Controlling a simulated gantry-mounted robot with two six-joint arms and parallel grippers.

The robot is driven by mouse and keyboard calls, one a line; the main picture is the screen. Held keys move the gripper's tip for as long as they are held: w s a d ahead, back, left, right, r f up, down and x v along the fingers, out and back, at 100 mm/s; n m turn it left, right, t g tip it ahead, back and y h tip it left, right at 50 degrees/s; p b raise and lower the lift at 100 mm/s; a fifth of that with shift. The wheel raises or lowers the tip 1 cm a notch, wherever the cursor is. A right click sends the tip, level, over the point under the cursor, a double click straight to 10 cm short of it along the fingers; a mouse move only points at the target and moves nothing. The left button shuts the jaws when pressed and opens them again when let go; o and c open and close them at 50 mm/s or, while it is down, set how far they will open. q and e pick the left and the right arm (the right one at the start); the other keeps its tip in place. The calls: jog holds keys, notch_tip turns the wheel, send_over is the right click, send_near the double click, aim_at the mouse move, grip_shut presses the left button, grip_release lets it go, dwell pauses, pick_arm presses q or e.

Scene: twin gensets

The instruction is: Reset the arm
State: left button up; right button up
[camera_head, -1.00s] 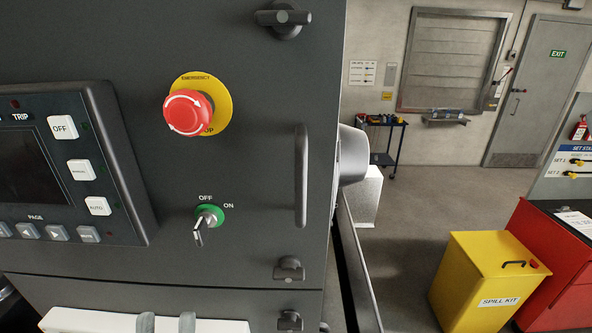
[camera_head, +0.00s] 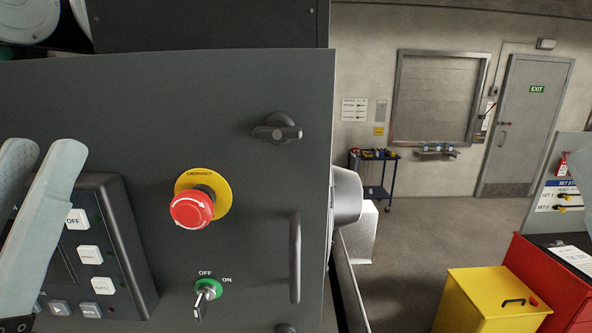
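My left gripper (camera_head: 42,152) is at the left edge of the head view, its two grey fingers pointing up with a gap between the tips. Nothing shows between them. It is in front of the control panel (camera_head: 128,235), covering its screen and left part. The grey cabinet door (camera_head: 130,110) carries a red emergency stop button (camera_head: 191,209) on a yellow plate and a key switch (camera_head: 207,291) with a green ring, marked OFF and ON. My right gripper is not in view.
A vertical door handle (camera_head: 295,258) and a dark latch (camera_head: 277,132) stick out from the cabinet. Open floor lies to the right, with a yellow spill kit bin (camera_head: 490,300), a red cabinet (camera_head: 545,275) and a dark trolley (camera_head: 373,175) farther back.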

pick_arm(q)
notch_tip(320, 180, up, 15)
jog(key=p, duration=1.2)
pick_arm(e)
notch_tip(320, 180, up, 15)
pick_arm(q)
jog(key=shift+o, duration=0.2)
